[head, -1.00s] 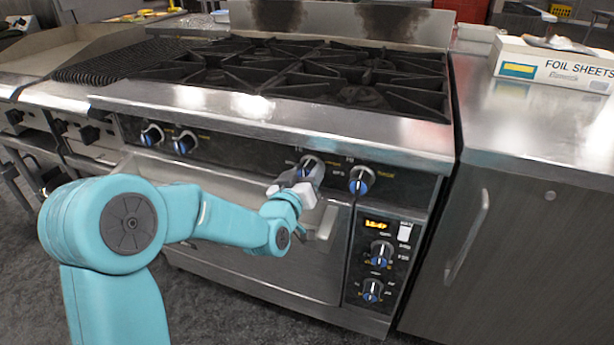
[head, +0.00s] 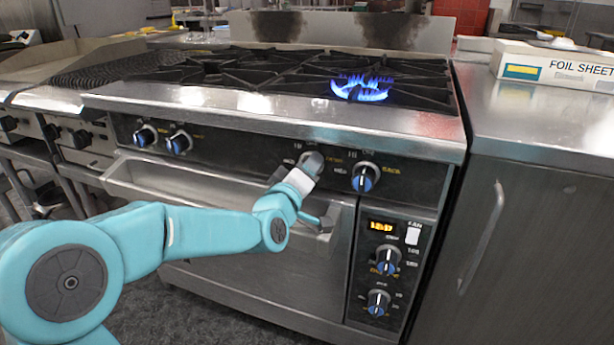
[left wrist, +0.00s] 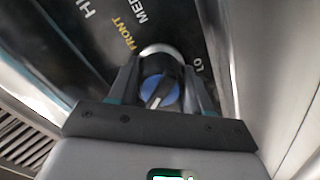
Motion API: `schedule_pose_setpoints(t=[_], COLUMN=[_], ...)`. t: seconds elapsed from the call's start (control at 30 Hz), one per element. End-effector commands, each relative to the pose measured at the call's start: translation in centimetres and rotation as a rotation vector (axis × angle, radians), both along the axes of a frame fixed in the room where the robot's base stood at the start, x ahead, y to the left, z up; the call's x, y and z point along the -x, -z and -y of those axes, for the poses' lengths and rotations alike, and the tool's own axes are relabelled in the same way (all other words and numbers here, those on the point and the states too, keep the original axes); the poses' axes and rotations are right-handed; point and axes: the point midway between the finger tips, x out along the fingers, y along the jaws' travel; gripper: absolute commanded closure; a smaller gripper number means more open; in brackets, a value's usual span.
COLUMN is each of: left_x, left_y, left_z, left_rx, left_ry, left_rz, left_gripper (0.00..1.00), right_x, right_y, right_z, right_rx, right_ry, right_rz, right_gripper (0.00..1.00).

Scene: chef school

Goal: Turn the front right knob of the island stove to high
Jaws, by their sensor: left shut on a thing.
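The stove (head: 300,110) stands in front of me with a row of knobs on its black front panel. My left gripper (head: 303,172) is shut on the knob (head: 313,159) just left of the rightmost one in that row. In the left wrist view, both fingers flank this knob (left wrist: 160,88), which has a blue face and a dark pointer bar. The labels "FRONT", "MED", "LO" and part of "HI" show around it. A blue flame (head: 361,88) burns at the front right burner. My right gripper is out of view.
The rightmost knob (head: 365,177) is close to the right of my gripper. The oven handle (head: 200,192) runs below the panel. Two lower knobs (head: 386,260) sit under a lit display. A steel counter (head: 530,120) with a foil sheets box (head: 550,63) stands right.

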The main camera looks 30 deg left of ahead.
Motion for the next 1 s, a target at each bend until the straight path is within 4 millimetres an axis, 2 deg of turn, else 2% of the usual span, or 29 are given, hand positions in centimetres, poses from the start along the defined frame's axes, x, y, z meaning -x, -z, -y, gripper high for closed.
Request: schedule_pose_setpoints(t=[0.47,0.5,0.57,0.87,1.0], left_x=[0.1,0.1,0.0,0.1,1.5], left_y=[-0.4,-0.4,-0.4,-0.2,-0.3], left_z=[-0.3,-0.3,-0.3,-0.1,0.2], left_rx=[0.014,0.014,0.013,0.014,0.014], left_ry=[-0.008,-0.008,-0.007,-0.003,-0.003], left_rz=[0.013,0.013,0.012,0.007,0.007], left_gripper=[0.82,0.42,0.26,0.26,0.26], right_x=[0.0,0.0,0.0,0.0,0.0], right_y=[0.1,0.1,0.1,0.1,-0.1], right_z=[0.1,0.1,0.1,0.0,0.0], right_rx=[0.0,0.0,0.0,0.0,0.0], right_ry=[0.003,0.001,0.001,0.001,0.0], right_rz=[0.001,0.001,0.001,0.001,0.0], right_gripper=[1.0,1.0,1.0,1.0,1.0])
